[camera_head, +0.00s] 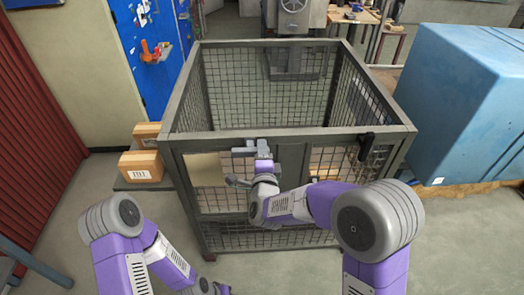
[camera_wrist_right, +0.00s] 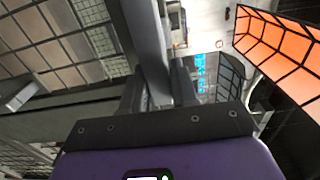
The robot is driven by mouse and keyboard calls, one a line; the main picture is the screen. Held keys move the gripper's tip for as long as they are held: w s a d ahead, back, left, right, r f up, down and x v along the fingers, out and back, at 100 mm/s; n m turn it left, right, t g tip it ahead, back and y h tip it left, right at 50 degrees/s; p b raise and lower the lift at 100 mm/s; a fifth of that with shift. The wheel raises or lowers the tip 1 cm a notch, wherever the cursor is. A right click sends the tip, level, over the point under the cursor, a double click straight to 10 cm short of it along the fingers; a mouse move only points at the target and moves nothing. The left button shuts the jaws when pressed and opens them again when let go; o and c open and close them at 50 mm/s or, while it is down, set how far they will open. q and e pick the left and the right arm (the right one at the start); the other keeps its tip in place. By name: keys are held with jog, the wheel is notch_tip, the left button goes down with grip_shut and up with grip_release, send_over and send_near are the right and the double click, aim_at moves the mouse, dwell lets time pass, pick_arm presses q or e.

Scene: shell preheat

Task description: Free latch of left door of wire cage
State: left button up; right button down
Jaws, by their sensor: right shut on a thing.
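The wire cage (camera_head: 290,133) stands in front of me, grey-framed with mesh sides and an open top. My right gripper (camera_head: 262,148) is at the front, just below the top rail, near the inner edge of the left door (camera_head: 215,200). It is shut on a grey bar-like latch part (camera_head: 243,151). In the right wrist view this grey bar (camera_wrist_right: 148,45) runs between the two fingers of my right gripper (camera_wrist_right: 158,85). The gripper hides part of the latch, so its exact position is unclear. My left arm is low at the left; its fingers do not show.
A dark latch (camera_head: 367,142) sits at the cage's right front. Cardboard boxes (camera_head: 141,166) stand outside the cage at left. A large blue block (camera_head: 465,95) is at right.

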jog(key=c, duration=1)
grip_release()
jog(key=shift+o, duration=0.2)
jog(key=s, duration=0.7)
jog(key=shift+s+p, duration=0.35)
jog(key=shift+p, duration=0.05)
